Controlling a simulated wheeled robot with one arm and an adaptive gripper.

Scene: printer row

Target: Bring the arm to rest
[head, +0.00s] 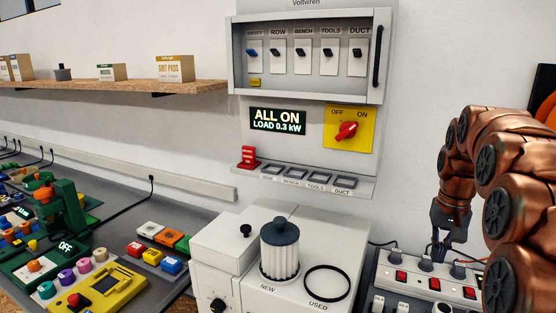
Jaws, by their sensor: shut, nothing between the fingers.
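My gripper (441,240) hangs from the copper-coloured arm at the right of the head view. It points down, shut and empty, above the white power strip (412,292) with red switches and plugs. Whether its tips touch the strip or a plug, I cannot tell. The arm is bent, with its upper links high at the right edge.
A wall panel (306,95) reads "ALL ON", with a red rotary switch (346,131). A white machine (315,240) with a filter (280,250) stands left of my gripper. A bench (80,205) with small printers and a shelf (110,86) lie further left.

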